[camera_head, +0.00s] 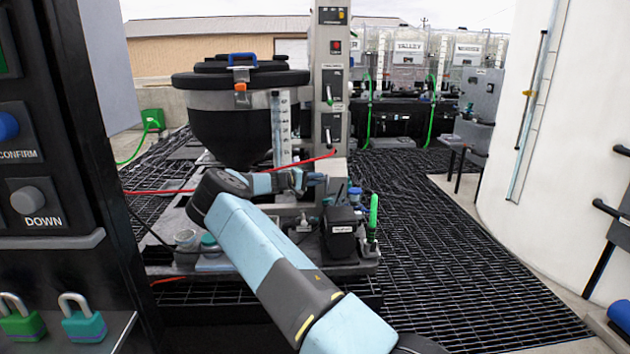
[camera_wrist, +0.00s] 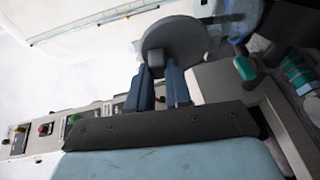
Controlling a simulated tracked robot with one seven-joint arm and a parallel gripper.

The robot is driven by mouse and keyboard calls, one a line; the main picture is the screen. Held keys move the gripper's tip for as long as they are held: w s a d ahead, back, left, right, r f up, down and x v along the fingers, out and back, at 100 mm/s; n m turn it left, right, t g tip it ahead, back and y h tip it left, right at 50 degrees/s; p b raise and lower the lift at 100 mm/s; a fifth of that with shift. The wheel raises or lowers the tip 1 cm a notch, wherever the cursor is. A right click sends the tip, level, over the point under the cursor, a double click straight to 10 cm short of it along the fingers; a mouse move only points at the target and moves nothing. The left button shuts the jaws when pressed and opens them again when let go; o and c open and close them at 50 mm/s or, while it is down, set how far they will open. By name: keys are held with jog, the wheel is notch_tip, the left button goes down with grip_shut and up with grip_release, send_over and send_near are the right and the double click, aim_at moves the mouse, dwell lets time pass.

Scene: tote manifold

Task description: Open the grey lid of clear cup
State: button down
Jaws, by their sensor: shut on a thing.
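The round grey lid (camera_wrist: 172,36) shows flat-on in the wrist view, just beyond the fingertips. My gripper (camera_wrist: 157,66) is shut on a small tab at the lid's edge, between its two blue fingers. In the head view my gripper (camera_head: 316,178) is at the end of the blue arm, in front of the grey control column, and the lid cannot be made out there. I cannot tell whether the lid touches a cup, as the clear cup is not clearly visible.
A bench (camera_head: 215,263) holds a pale cup-like container (camera_head: 187,238), a teal-lidded jar (camera_head: 209,242) and a black box (camera_head: 341,233). A dark hopper (camera_head: 235,130) and a red cable (camera_head: 165,191) are behind. Open grating lies right.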

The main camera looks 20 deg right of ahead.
jog(key=shift+s+f, duration=0.1)
jog(key=shift+f, duration=0.25)
jog(key=c, duration=1.1)
grip_release()
jog(key=shift+r, duration=0.15)
jog(key=shift+o, duration=0.3)
jog(key=shift+r, duration=0.1)
jog(key=a+r, duration=0.1)
jog(key=a, duration=1.2)
jog(key=shift+s+a+r, duration=0.15)
jog(key=shift+a, duration=0.2)
